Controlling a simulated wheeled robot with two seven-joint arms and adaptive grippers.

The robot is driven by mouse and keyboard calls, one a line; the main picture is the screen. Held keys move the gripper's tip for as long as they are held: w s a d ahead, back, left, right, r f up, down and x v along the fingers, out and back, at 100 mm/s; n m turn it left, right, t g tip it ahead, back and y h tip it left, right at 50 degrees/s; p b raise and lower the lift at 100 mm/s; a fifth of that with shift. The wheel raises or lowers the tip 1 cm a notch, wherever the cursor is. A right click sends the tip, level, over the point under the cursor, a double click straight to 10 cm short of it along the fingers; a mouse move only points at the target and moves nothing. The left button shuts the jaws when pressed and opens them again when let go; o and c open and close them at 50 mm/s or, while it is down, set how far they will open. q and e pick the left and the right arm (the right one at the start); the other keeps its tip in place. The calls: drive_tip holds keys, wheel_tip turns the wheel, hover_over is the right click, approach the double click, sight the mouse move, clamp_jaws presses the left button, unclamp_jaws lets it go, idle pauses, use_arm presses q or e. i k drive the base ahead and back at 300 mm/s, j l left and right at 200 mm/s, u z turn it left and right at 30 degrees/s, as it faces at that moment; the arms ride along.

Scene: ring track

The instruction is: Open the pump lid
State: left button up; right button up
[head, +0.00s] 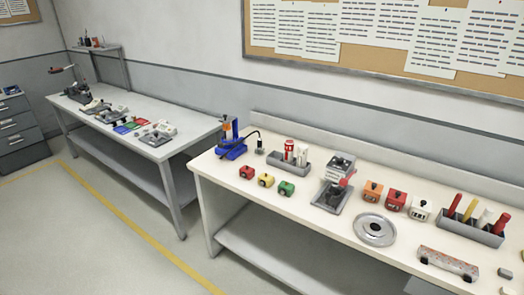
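No part is clearly identifiable as the pump. A grey device with a red lever (347,178) stands on a dark base plate (330,198) in the middle of the right bench. Its box-like top (340,163) sits at the back, and I cannot tell whether this is a lid or whether it is open. A blue device (231,144) with an orange part on top stands at the left end of the same bench, with a dark cable running to its right. Neither of my grippers shows in the head view.
The right bench (300,212) carries small red, yellow and green blocks (266,180), a round metal disc (374,230), orange and white blocks (396,200), and a grey tray (482,234) with several upright tools. Another bench (185,122) stands left. The floor (110,230) in front is clear.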

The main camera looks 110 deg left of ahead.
sight(227, 119)
drive_tip(key=k+u, duration=0.15)
drive_tip(key=u, duration=0.35)
drive_tip(key=k+j+u, duration=0.1)
drive_tip(key=u, duration=0.4)
drive_tip(key=j+u, duration=0.2)
drive_tip(key=u, duration=0.25)
drive_tip(key=k+j+u, duration=0.15)
drive_tip(key=u, duration=0.35)
drive_tip(key=k+j+u, duration=0.1)
drive_tip(key=j+u, duration=0.2)
drive_tip(key=j, duration=0.6)
drive_tip(key=j+u, duration=0.25)
drive_tip(key=j, duration=0.65)
